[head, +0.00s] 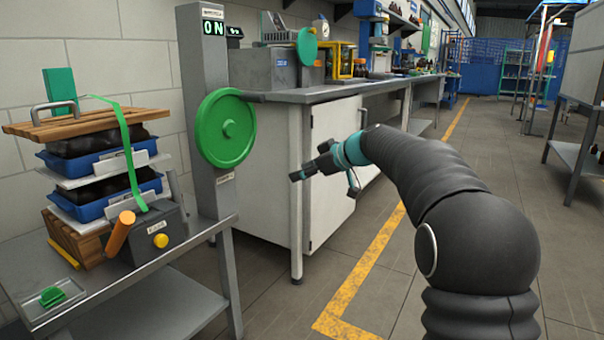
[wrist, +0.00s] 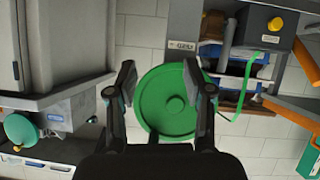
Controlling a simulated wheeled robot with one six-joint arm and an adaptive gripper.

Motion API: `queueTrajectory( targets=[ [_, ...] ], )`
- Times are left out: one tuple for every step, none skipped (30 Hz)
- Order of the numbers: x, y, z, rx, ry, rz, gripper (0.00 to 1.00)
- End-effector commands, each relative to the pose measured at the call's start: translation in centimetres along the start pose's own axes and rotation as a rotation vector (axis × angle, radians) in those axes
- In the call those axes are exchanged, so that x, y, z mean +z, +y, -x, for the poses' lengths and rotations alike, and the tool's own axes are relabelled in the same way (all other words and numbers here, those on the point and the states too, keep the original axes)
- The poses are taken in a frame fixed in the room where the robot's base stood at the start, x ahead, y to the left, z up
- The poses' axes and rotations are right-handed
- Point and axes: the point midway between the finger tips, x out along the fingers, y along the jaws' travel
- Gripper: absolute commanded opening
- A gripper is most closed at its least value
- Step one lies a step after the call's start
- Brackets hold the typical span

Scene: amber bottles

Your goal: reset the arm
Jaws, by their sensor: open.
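My arm (head: 470,220) reaches in from the right in the head view, bent over the aisle. My gripper (head: 297,176) is at its end, in front of the white cabinet and apart from it. In the wrist view my gripper (wrist: 160,92) is open and empty, its two fingers spread. A green disc (wrist: 166,112) shows beyond and between the fingers, not touched. In the head view the same green disc (head: 225,128) is mounted on a grey post (head: 204,60) with a lit "ON" display.
A low metal table (head: 150,300) at the left bears blue trays (head: 90,160), wooden boards and a green strap. A long workbench (head: 330,93) with a white cabinet (head: 333,150) runs behind my gripper. The floor aisle (head: 400,270) with a yellow line is clear.

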Motion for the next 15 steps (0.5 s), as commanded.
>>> queueTrajectory(
  targets=[
    [1.1,-1.0,0.6,-0.001,-0.047,-0.081,0.52],
    [2.0,-1.6,0.9,0.001,-0.078,-0.135,0.52],
    [3.1,-2.4,1.4,0.006,-0.120,-0.207,0.52],
    [3.9,-3.1,1.9,0.012,-0.152,-0.259,0.52],
    [4.7,-3.8,2.5,0.020,-0.183,-0.311,0.52],
    [5.7,-4.8,3.2,0.033,-0.224,-0.378,0.52],
    [6.6,-5.5,3.8,0.044,-0.255,-0.429,0.52],
    [7.3,-6.4,4.5,0.058,-0.286,-0.477,0.52],
    [8.3,-7.5,5.5,0.080,-0.326,-0.539,0.52],
    [9.1,-8.4,6.4,0.098,-0.356,-0.585,0.52],
    [9.9,-9.3,7.2,0.119,-0.386,-0.629,0.52],
    [10.9,-10.6,8.5,0.149,-0.424,-0.687,0.52],
    [11.7,-11.6,9.5,0.174,-0.451,-0.728,0.52],
    [12.4,-12.6,10.4,0.199,-0.477,-0.765,0.52],
    [13.4,-13.9,11.8,0.232,-0.508,-0.808,0.52]
  ],
)
